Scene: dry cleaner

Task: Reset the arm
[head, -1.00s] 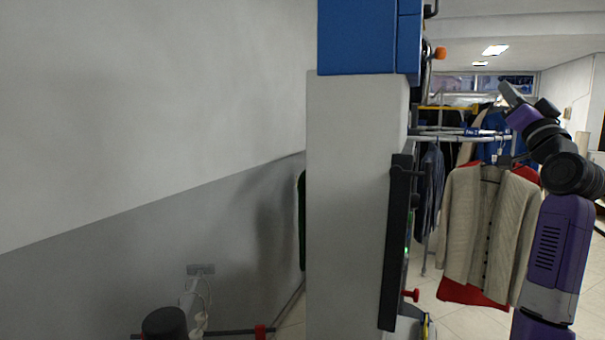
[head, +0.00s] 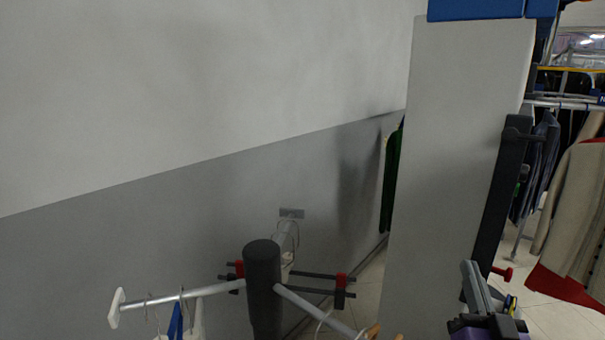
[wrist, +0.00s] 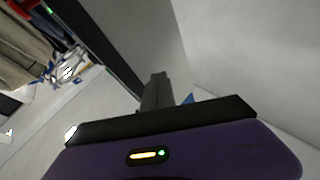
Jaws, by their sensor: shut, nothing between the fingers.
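My gripper (head: 476,284) is at the lower right of the head view, in front of the foot of a light grey pillar-like machine (head: 455,150). Its grey fingers point up and are together, with nothing between them. In the wrist view the shut fingers (wrist: 157,92) stand out past the dark edge of my purple wrist. Most of my arm is below the head view.
A dark post with a silver rail (head: 262,285) and hangers stands at the bottom centre. A black upright bar (head: 500,210) runs along the machine. Clothes (head: 580,205) hang at the right. A plain wall (head: 180,120) fills the left.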

